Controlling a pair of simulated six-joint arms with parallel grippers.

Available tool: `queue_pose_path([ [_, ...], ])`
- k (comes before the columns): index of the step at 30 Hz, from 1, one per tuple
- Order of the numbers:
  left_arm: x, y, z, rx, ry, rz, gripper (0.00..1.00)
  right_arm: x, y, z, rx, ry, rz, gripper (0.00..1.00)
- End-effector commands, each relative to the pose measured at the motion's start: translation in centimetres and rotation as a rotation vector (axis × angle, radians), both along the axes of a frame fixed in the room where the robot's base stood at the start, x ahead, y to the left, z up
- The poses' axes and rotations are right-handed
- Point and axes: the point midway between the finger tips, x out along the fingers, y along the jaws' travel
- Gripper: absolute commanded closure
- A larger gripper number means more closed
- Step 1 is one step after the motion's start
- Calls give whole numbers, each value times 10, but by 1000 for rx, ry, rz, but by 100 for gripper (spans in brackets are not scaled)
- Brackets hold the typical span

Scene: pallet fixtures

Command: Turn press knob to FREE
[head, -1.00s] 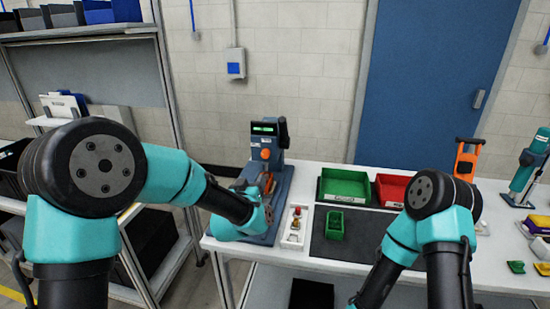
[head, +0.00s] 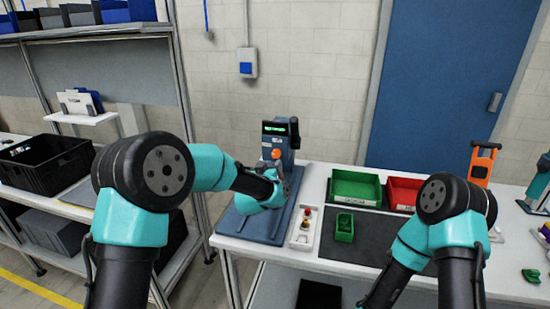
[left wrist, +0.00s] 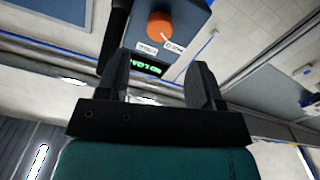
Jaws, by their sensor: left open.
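The press (head: 284,133) is a blue-grey machine with a lit green display, standing on the left end of the white table. Its orange knob (head: 276,154) is on the front below the display, and also shows in the left wrist view (left wrist: 159,24). A white pointer line on the knob points between two small white labels, nearer the right one in that view; I cannot read them. My left gripper (left wrist: 158,82) is open and empty, with its fingers apart and the knob beyond their tips, not touching. In the head view its fingers are hard to make out at the press. My right gripper is out of view.
A white tray (head: 303,238) with small parts lies beside the press base. A small green bin (head: 344,227) stands on the dark mat (head: 368,248). Larger green (head: 356,187) and red (head: 403,192) bins stand behind. My right arm crosses the table's right part.

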Motion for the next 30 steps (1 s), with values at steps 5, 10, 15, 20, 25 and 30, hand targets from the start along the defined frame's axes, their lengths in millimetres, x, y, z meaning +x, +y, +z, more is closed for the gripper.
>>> queue_pose_path([
  [5,26,-7,0,0,-1,0,40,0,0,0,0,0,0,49],
  [10,48,-12,0,1,-1,0,40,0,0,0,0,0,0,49],
  [15,66,-17,-1,0,0,0,40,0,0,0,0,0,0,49],
  [20,74,-19,0,0,0,0,40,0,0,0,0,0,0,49],
  [25,75,-19,0,0,0,0,40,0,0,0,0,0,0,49],
  [30,75,-19,0,0,0,0,42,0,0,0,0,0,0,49],
])
